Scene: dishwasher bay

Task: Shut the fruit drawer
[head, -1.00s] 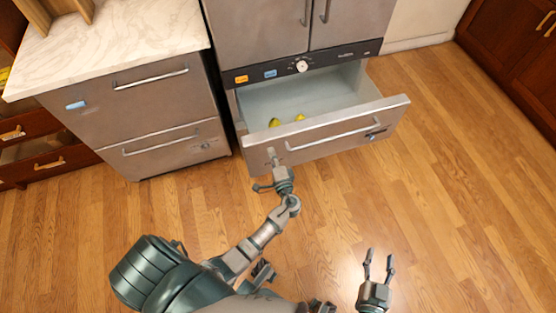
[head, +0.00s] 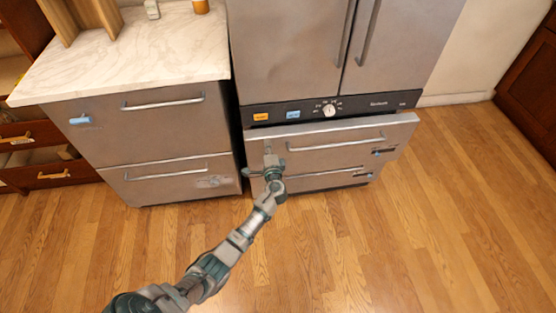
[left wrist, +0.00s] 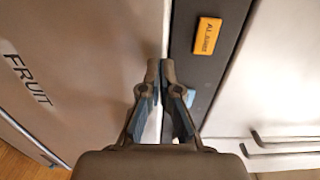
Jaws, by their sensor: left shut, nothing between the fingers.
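The fruit drawer (head: 330,150) is the upper of two steel drawers under the fridge doors in the head view. Its front stands slightly out from the control strip, and its inside is hidden. My left gripper (head: 268,150) is shut and empty at the left end of this front; I cannot tell if it touches. In the left wrist view the shut fingertips (left wrist: 160,70) are over the edge between the drawer front (left wrist: 90,60), lettered FRUIT, and the dark control strip. My right gripper is out of view.
The fridge doors (head: 290,50) above are shut. A lower drawer (head: 325,177) sits beneath the fruit drawer. A steel cabinet with a marble counter (head: 130,55) stands to the left. The wood floor (head: 420,240) in front and to the right is clear.

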